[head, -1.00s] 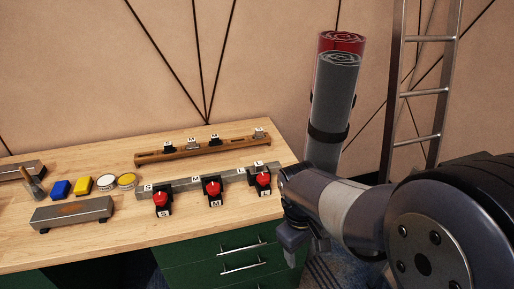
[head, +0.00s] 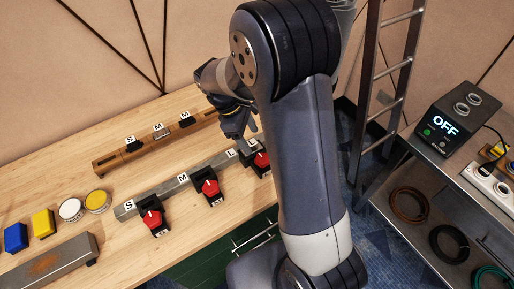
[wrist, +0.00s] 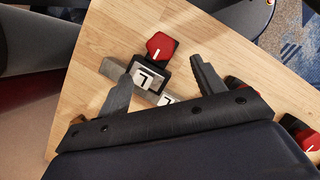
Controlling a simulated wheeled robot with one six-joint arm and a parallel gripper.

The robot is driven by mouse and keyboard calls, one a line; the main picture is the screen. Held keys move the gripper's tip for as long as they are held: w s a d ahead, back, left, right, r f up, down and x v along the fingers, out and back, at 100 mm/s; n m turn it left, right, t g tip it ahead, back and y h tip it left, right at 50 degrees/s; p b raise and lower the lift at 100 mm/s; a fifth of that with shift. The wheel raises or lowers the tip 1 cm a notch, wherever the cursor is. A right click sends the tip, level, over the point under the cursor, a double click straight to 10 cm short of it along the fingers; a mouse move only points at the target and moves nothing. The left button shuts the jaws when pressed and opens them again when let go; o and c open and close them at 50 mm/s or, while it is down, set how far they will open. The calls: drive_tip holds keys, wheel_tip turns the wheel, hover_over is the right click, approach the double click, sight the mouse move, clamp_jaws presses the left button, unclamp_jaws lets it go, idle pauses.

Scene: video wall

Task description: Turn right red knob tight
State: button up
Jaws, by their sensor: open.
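The right red knob (head: 262,159) sits on a black base at the right end of the grey bar (head: 160,192), beside the L label, partly cut off by my arm. It also shows in the wrist view (wrist: 160,46), just beyond the fingertips and between their lines, with a white mark on its face. My gripper (head: 238,132) is above the bar's right end, behind and left of the knob. In the wrist view my gripper (wrist: 162,70) has its fingers spread apart, with nothing held between them. The gap to the knob is hard to judge.
A middle red knob (head: 210,187) and a left red knob (head: 152,218) stand along the bar. A wooden rail (head: 120,156) lies behind. Yellow and blue blocks and round tins are at left. A ladder (head: 388,90) and a shelf with an OFF box (head: 447,122) are right.

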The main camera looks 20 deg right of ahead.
sight(262, 158)
drive_tip(key=p+x, duration=0.1)
drive_tip(key=x, duration=0.8)
drive_tip(key=shift+s+f, duration=0.1)
drive_tip(key=shift+c, duration=0.3)
drive_tip(key=c, duration=0.9)
